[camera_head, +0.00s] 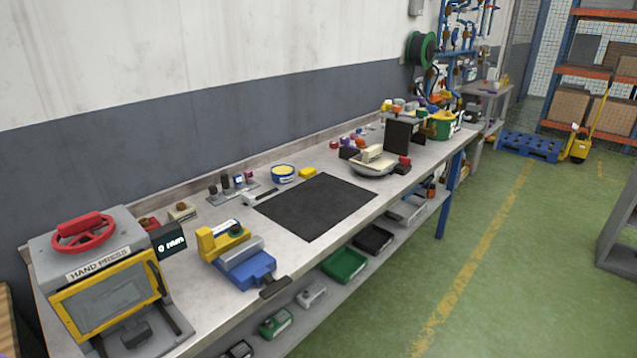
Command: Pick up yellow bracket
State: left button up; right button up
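A yellow L-shaped piece, which looks like the yellow bracket (212,243), is at the left part of the workbench. It sits at the back of a blue and grey vise (248,270), and I cannot tell whether it is clamped in it or only beside it. A smaller yellow block (307,173) lies farther back on the bench, behind the black mat. Neither of my grippers shows in the head view.
The hand press (100,285) stands left of the vise, with a small black display (170,242) between them. A black mat (318,207) covers the middle of the bench (225,305).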

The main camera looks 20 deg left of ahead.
aim_at(210, 249)
jog(key=j+u, duration=0.15)
jog(key=u, duration=1.15)
jog(key=i+l+u, duration=0.1)
jog(key=l, duration=0.55)
jog(key=i+l+u, duration=0.15)
jog(key=l, duration=0.45)
jog(key=k, duration=0.05)
